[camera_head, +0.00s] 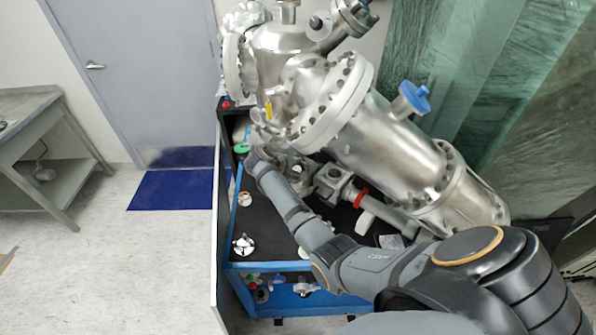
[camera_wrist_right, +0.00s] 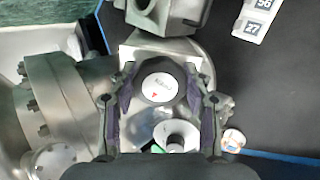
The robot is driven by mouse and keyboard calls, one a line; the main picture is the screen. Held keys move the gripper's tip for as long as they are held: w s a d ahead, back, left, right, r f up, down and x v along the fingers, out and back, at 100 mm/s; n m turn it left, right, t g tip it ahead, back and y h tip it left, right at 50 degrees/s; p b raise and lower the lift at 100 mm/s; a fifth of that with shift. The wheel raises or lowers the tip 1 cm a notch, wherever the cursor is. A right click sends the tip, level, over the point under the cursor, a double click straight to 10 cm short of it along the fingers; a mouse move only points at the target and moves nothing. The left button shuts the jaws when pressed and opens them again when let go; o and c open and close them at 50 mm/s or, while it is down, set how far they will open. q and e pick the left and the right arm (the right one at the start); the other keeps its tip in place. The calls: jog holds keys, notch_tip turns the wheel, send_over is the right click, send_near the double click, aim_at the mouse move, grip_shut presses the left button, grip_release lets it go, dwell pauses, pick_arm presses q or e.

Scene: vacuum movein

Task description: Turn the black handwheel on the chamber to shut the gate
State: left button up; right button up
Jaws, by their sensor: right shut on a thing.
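The steel vacuum chamber (camera_head: 390,140) lies across the upper middle of the head view, with flanges and bolts. My right arm reaches in from the lower right, and its hand is beside the chamber's lower left side, so its fingertips are hidden there. In the right wrist view the black handwheel (camera_wrist_right: 158,99) has a white round cap with small print on its middle. My right gripper (camera_wrist_right: 160,82) has one finger on each side of the handwheel and is shut on it. The handwheel cannot be made out in the head view. My left gripper is not in view.
The chamber stands on a black-topped frame with blue edges (camera_head: 265,265). A small silver fitting (camera_head: 243,244) lies on it. A white-capped part (camera_wrist_right: 175,136) sits close below the handwheel. A grey bench (camera_head: 40,150) and open floor are at left.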

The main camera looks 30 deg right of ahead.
jog(key=m, duration=0.2)
jog(key=m+b, duration=0.1)
jog(key=m, duration=0.2)
jog(key=shift+f+m, duration=0.2)
jog(key=shift+m, duration=0.1)
jog(key=m+b, duration=0.2)
jog(key=m, duration=0.4)
jog(key=shift+a, duration=0.1)
jog(key=shift+m+b, duration=0.3)
jog(key=o, duration=1.2)
jog(key=shift+c, duration=0.2)
jog(key=shift+r, duration=0.1)
jog(key=v, duration=1.2)
